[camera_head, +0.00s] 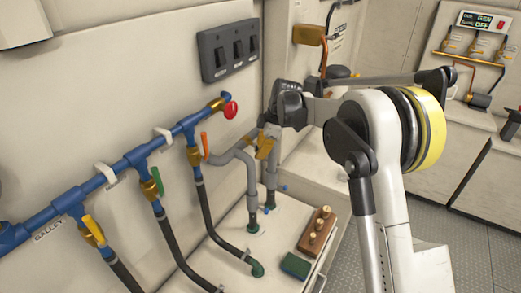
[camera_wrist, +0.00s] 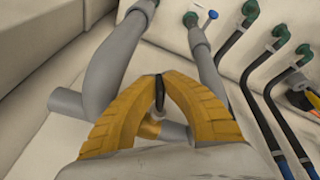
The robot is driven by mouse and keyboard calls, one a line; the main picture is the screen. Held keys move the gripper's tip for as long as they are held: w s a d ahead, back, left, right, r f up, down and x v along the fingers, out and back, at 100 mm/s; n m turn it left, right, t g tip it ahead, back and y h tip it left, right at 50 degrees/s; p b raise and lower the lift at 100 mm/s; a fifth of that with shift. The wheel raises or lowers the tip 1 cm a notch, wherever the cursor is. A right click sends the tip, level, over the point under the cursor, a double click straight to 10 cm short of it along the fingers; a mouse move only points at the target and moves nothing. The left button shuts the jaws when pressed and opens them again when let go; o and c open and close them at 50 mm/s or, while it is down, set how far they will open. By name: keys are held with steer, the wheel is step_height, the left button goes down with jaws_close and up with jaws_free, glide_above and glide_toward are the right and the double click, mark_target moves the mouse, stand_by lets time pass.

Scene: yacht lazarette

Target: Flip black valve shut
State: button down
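My gripper (camera_head: 265,146) is at the grey pipe (camera_head: 252,180) on the back wall, past the red-knobbed end of the blue pipe. In the wrist view, its yellow fingers (camera_wrist: 161,80) arch together and their tips close around a thin dark handle, the black valve (camera_wrist: 159,92). A brass fitting (camera_wrist: 150,129) on the grey pipe shows below the handle, between the fingers. The handle is mostly hidden by the fingers, so its exact angle is hard to tell. In the head view my gripper hides the valve.
A blue pipe (camera_head: 108,181) carries yellow, green and orange valve handles and a red knob (camera_head: 230,110). Black hoses run down to a white box top (camera_head: 283,219) with a wooden block (camera_head: 317,231). A black switch panel (camera_head: 228,49) is above. Floor (camera_head: 452,240) is open at right.

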steer(key=shift+s+a+f+g+y, duration=0.1)
steer(key=shift+s+g+y, duration=0.1)
steer(key=shift+g+y, duration=0.4)
stand_by(0.3)
steer(key=c, duration=1.5)
jaws_free()
steer(key=shift+o, duration=0.2)
steer(key=v, duration=1.2)
steer(key=shift+w, duration=0.15)
